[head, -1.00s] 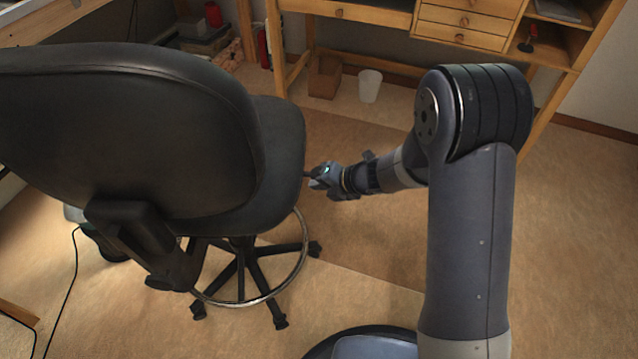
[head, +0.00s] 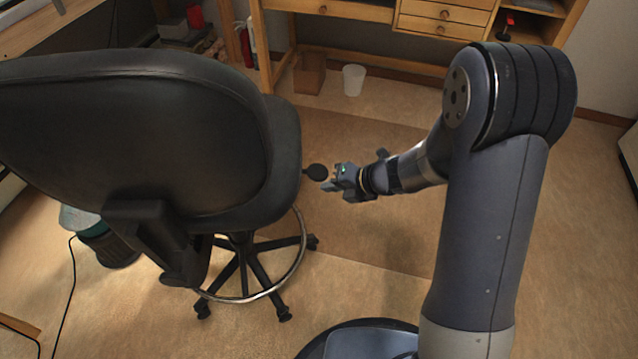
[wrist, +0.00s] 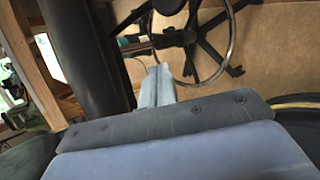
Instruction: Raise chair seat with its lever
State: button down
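The black office chair (head: 130,130) stands at the left in the head view, its backrest towards me. Its seat (head: 285,150) shows behind the backrest, and also as a dark shape in the wrist view (wrist: 85,55). The lever's round black paddle (head: 316,172) sticks out from under the seat's right side. My gripper (head: 330,183) is just right of the paddle and slightly lower in the picture, with a small gap between them. In the wrist view, the pale fingers (wrist: 155,85) point towards the chair base. Their opening cannot be made out, and I see nothing held.
The chair's star base (head: 240,265) has a metal foot ring. A wooden desk (head: 400,20) stands at the back, with a white bin (head: 353,80) and a brown box (head: 308,75) below. A dark bin (head: 108,245) is left of the chair.

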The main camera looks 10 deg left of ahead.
jog(key=shift+v, duration=0.75)
jog(key=shift+a, duration=0.1)
